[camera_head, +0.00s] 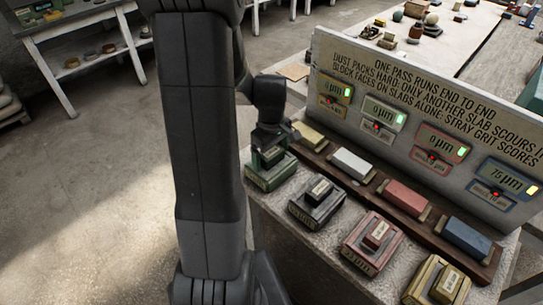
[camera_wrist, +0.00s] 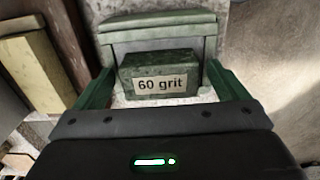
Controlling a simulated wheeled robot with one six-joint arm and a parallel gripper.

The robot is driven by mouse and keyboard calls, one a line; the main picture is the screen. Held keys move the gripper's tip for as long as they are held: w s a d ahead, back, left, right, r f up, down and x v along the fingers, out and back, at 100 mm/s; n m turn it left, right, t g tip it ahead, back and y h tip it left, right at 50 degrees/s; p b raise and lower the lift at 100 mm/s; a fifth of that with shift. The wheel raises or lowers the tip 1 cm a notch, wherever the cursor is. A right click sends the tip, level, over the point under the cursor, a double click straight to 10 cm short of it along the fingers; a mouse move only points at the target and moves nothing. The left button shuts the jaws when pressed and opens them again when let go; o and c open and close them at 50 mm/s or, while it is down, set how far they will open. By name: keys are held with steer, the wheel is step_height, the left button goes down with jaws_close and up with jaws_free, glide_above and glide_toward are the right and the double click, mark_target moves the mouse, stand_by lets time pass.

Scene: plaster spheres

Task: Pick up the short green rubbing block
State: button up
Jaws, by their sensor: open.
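The short green block (camera_wrist: 150,88), labelled "60 grit", fills the middle of the wrist view. It lies before a larger green piece (camera_wrist: 160,28), like a slab or holder. My gripper (camera_wrist: 160,72) is open, with one green finger on each side of the block. There seems to be a gap on both sides; touching is not clear. In the head view my gripper (camera_head: 270,146) is low over the green piece (camera_head: 270,176) at the bench's left end and hides most of the small block.
A dark block (camera_head: 317,202), a red one (camera_head: 370,246) and a tan one (camera_head: 437,285) stand in a row to the right. Behind is a brown rack with cream, white, red (camera_head: 407,199) and blue slabs. A lettered panel (camera_head: 425,115) with displays rises behind it.

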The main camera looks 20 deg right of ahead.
mark_target(271, 152)
steer(key=c, duration=1.2)
steer(key=shift+r, duration=0.1)
step_height(271, 152, up, 10)
steer(key=shift+f, duration=0.1)
